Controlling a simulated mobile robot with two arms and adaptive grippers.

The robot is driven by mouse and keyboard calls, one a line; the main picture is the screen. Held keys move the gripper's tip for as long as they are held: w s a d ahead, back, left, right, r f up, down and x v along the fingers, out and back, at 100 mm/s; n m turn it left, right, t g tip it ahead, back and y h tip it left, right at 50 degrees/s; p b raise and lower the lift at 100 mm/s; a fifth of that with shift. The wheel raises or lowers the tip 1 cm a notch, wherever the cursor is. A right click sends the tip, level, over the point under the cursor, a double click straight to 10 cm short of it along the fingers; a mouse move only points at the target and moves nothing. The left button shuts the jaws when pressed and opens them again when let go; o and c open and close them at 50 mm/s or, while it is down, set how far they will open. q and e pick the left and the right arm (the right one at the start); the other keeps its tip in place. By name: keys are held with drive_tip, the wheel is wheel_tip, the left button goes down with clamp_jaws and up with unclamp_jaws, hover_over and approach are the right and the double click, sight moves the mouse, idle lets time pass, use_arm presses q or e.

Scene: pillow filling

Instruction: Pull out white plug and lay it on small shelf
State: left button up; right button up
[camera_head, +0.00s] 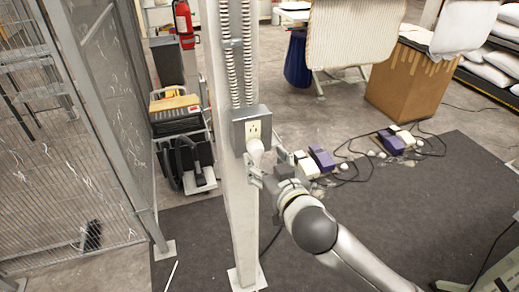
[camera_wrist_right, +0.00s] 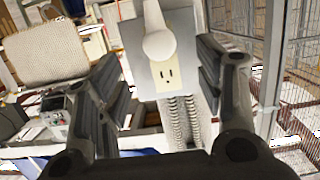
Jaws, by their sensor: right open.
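The white plug (camera_head: 255,147) sits in the lower socket of a wall outlet (camera_head: 253,129) on a grey box fixed to a white post. In the right wrist view the plug (camera_wrist_right: 158,42) shows upside down, with its cord running up out of the picture. My right gripper (camera_head: 265,162) is just in front of the plug. Its fingers are spread on either side of the plug, with gaps, and it holds nothing. In the wrist view the open fingers (camera_wrist_right: 165,88) frame the outlet box. I cannot make out a small shelf for certain. My left gripper is not in view.
The white post (camera_head: 238,210) stands upright with ribbed conduits above the box. A wire-mesh fence (camera_head: 60,150) is at the left, and a cart (camera_head: 183,140) stands behind the post. Purple and white items with cables (camera_head: 322,158) lie on the dark mat at right.

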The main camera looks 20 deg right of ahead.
sight(258, 151)
drive_tip(key=shift+w+a+f+p, duration=0.1)
drive_tip(key=shift+w+f+p, duration=0.1)
drive_tip(key=shift+w, duration=0.85)
drive_tip(key=shift+w+d+f+p, duration=0.1)
drive_tip(key=shift+w+f+p, duration=0.15)
drive_tip(key=shift+w, duration=0.75)
drive_tip(key=shift+w+a+f+p, duration=0.1)
drive_tip(key=shift+w+f+p, duration=0.1)
drive_tip(key=shift+w, duration=0.85)
drive_tip(key=c, duration=1.1)
drive_tip(key=shift+c, duration=0.2)
drive_tip(key=shift+s, duration=0.3)
drive_tip(key=shift+s, duration=2.3)
